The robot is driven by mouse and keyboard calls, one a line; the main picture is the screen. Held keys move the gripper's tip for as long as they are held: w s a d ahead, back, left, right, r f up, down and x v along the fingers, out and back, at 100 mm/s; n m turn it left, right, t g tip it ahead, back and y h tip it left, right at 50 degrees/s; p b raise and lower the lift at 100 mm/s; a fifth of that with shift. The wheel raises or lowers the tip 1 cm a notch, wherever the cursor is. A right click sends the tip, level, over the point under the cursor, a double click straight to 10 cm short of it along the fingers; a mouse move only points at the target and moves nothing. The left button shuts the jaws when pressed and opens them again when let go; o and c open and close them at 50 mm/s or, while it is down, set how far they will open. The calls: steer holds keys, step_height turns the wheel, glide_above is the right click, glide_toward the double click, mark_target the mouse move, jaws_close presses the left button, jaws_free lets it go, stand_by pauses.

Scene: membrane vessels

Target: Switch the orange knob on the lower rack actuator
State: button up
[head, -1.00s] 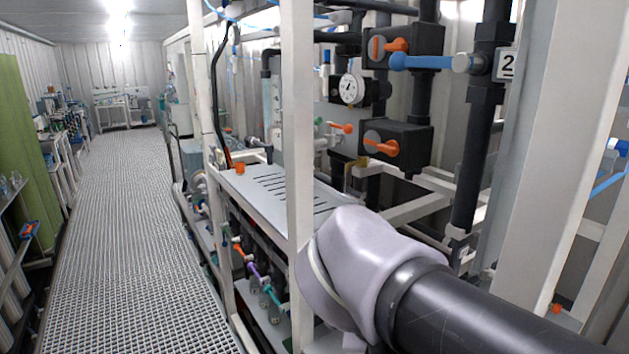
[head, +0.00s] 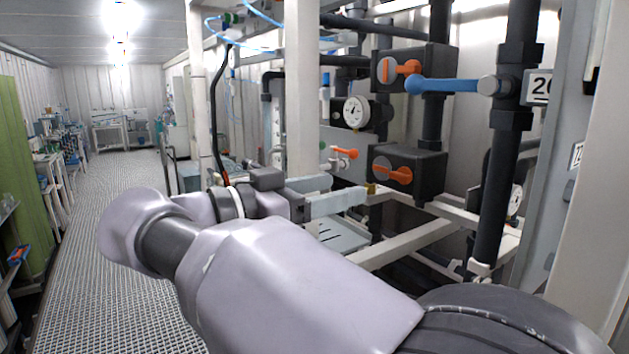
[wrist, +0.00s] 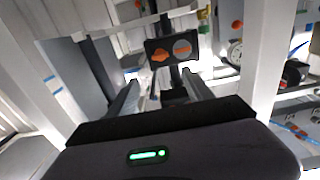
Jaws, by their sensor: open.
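The lower rack actuator (head: 425,165) is a black box on the rack in the head view. Its orange knob (head: 393,174) lies roughly level on the face. My gripper (head: 350,190) is open and empty, to the left of the lower actuator and a little lower in the picture. Its fingers point right, apart from the knob. In the wrist view, my gripper (wrist: 160,78) has spread fingers with nothing between them. Beyond them is a dark box (wrist: 172,62) with an orange knob (wrist: 160,56) and a grey disc; I cannot tell which actuator it is.
An upper actuator (head: 440,70) with an orange knob sits above. A blue lever (head: 445,86) is on the black pipe at right. A gauge (head: 355,112) and an orange-handled valve (head: 345,153) are left of the actuators. A white post (head: 302,110) stands near my gripper.

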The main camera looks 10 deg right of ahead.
mark_target(397, 175)
steer(key=b+x, duration=0.2)
steer(key=x, duration=1.1)
steer(key=shift+w+b, duration=0.1)
steer(key=shift+b, duration=0.2)
jaws_close()
